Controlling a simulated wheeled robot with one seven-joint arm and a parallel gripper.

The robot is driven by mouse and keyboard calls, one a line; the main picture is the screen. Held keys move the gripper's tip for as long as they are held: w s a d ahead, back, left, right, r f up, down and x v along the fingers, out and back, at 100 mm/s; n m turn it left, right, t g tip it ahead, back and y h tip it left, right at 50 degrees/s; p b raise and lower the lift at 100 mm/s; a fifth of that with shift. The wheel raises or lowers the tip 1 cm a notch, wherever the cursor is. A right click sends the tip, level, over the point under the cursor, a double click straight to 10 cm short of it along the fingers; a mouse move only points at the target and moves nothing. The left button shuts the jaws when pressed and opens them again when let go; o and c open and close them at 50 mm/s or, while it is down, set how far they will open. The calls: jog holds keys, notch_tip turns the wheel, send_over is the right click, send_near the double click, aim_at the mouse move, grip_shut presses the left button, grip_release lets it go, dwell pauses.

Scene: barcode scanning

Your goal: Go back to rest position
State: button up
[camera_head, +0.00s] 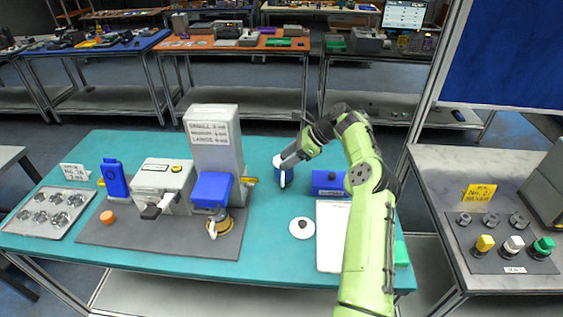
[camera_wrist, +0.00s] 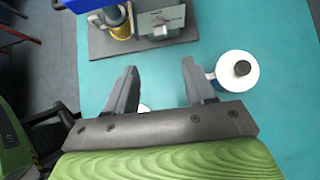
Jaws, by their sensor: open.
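My gripper (camera_head: 287,165) is at the end of my green arm, low over the right half of the teal table. Its dark fingers (camera_wrist: 160,88) are spread apart in the wrist view, with teal table between them and a small white piece (camera_wrist: 143,107) partly hidden by the gripper. A blue object with a white strip (camera_head: 283,175) is right by the fingertips in the head view; I cannot tell whether they touch. In the wrist view, a white disc with a black knob (camera_wrist: 250,79) lies close beside the right finger, with some blue at its left edge.
A white round piece (camera_head: 302,229), a blue box (camera_head: 330,184) and a white board (camera_head: 331,248) are near my arm. A grey machine (camera_head: 214,155), blue-topped fixture (camera_head: 212,188) and parts tray (camera_head: 30,238) stand left. A grey table (camera_head: 440,165) is right.

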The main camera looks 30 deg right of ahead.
dwell(0.3)
jog(key=s+a+r+n+g+h, duration=0.1)
jog(key=s+a+r+n+h, duration=0.25)
jog(key=a+r+n, duration=0.4)
jog(key=s+a+r+n+g+h, duration=0.2)
jog(key=s+a+r+n, duration=0.25)
jog(key=a, duration=0.65)
jog(key=s+a+r+n+t+h, duration=0.15)
jog(key=s+n, duration=0.25)
jog(key=s, duration=0.4)
jog(key=s+a+r+n+h, duration=0.1)
jog(key=s+a+r+n, duration=0.2)
jog(key=s, duration=0.5)
jog(key=s+f+n+t, duration=0.1)
jog(key=s+f+n, duration=0.1)
jog(key=s, duration=0.4)
jog(key=s+d+f+n+t, duration=0.1)
jog(key=s+f+n, duration=0.1)
jog(key=s, duration=0.4)
jog(key=shift+s+d+f+n+b, duration=0.15)
jog(key=shift+s+f+n+b, duration=0.2)
jog(key=shift+n, duration=0.55)
jog(key=shift+r, duration=0.1)
